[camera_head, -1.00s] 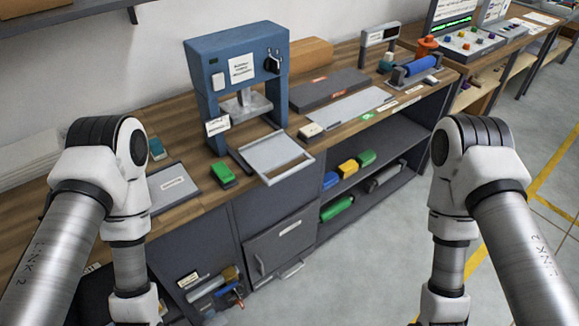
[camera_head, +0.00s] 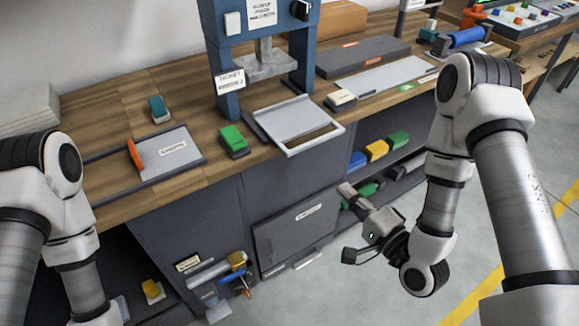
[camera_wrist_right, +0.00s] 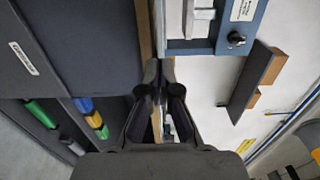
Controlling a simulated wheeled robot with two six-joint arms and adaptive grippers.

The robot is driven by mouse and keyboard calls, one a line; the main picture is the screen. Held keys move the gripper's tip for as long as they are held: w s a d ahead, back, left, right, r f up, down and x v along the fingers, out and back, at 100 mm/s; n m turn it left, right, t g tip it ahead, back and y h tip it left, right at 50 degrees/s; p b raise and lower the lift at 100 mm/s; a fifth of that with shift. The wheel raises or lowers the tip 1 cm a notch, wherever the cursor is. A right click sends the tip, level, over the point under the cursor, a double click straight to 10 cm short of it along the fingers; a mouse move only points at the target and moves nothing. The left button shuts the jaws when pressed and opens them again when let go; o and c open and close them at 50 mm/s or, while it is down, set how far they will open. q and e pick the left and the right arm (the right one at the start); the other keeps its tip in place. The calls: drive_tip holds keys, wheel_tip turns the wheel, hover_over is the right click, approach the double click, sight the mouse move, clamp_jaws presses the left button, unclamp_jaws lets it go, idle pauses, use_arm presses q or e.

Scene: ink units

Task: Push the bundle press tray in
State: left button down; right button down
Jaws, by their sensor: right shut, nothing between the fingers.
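The bundle press (camera_head: 268,45) is a blue frame with a grey platen, standing on the wooden counter; its top is cut off in the head view. Its light grey tray (camera_head: 262,122) sticks out toward me, with its front frame past the counter's edge. My right gripper (camera_head: 346,190) is shut and empty, below and in front of the tray, apart from it, by the cabinet front. In the right wrist view its fingers (camera_wrist_right: 158,75) are together, with the blue press frame (camera_wrist_right: 252,22) beyond. My left gripper is out of view; only its arm shows.
A green-topped block (camera_head: 233,138) stands left of the tray, and a cream block (camera_head: 340,99) to its right. A grey board with an orange handle (camera_head: 136,154) lies farther left. Below are a cabinet door (camera_head: 295,235) and an open shelf with coloured rolls (camera_head: 377,149).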

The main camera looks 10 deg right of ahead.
drive_tip(key=b, duration=1.2)
approach(304, 148)
drive_tip(key=x, duration=0.6)
drive_tip(key=shift+w+a, duration=0.2)
drive_tip(key=shift+w, duration=0.4)
drive_tip(key=shift+w, duration=0.1)
